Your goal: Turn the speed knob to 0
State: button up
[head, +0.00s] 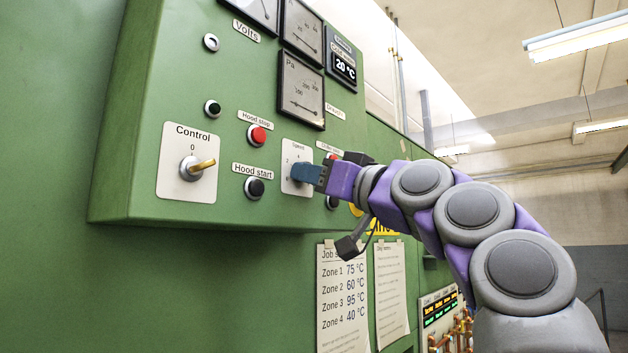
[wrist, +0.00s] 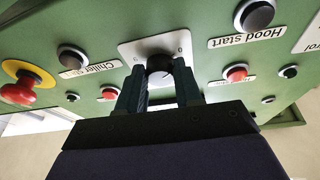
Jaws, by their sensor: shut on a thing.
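The speed knob sits on a white plate (head: 289,160) on the green control panel, to the right of the hood buttons. In the wrist view the dark knob (wrist: 160,66) shows between my two fingers, in front of its white plate (wrist: 128,50). My gripper (head: 305,174) reaches the plate from the right and is shut on the knob; it also shows in the wrist view (wrist: 160,88). The fingers hide most of the knob in the head view. The knob's pointer direction cannot be told.
The red Hood stop (head: 257,136) and black Hood start (head: 255,187) buttons are close by. A red emergency button (wrist: 20,88) on yellow is at the wrist view's left. Paper sheets (head: 342,295) hang below.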

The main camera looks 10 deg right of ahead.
jog(key=shift+r+n, duration=0.2)
jog(key=shift+n, duration=0.1)
dwell(0.4)
jog(key=o, duration=1)
jog(key=shift+w+f, duration=0.1)
jog(key=shift+o, duration=0.2)
jog(key=shift+d+f, duration=0.1)
jog(key=b+v, duration=0.1)
jog(key=v, duration=1.6)
jog(key=shift+d, duration=0.2)
